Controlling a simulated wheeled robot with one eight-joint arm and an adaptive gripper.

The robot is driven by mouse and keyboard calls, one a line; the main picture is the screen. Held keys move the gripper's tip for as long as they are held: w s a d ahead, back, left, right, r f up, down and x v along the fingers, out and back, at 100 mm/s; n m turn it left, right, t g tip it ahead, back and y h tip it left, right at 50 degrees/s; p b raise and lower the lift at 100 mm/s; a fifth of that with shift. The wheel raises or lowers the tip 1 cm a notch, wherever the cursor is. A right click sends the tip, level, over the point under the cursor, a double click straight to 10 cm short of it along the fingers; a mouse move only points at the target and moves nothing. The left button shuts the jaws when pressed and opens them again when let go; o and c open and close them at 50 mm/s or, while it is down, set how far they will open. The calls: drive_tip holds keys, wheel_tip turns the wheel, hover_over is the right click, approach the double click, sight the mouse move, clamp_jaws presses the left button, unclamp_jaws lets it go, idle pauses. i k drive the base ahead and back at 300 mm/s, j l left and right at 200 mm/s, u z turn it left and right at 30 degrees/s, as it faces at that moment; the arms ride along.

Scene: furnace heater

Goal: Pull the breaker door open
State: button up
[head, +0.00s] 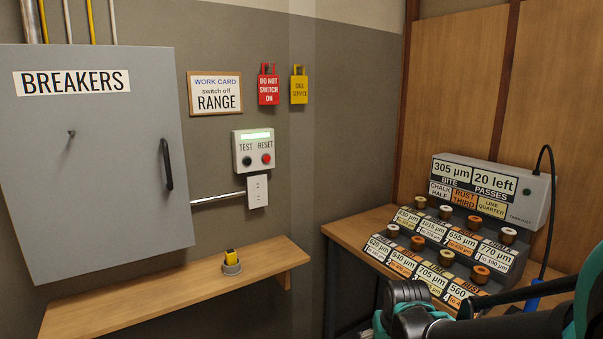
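The grey breaker door (95,200), labelled BREAKERS, fills the left of the head view. It looks shut, seen at an angle. A black vertical bar handle (166,164) is on its right side, and a small knob (71,133) is at its upper left. Nothing touches the handle. Dark and teal links of my arm show at the lower right, well to the right of the door and in front of the workbench. My gripper's fingers cannot be made out there.
A wooden shelf (180,283) runs below the door and carries a small yellow-and-grey item (231,262). A TEST/RESET box (254,149), outlet (257,191) and tags hang right of the door. A bench (352,233) with labelled knobs stands at right. Space before the door looks clear.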

sight(93, 175)
drive_tip(key=u, duration=1.6)
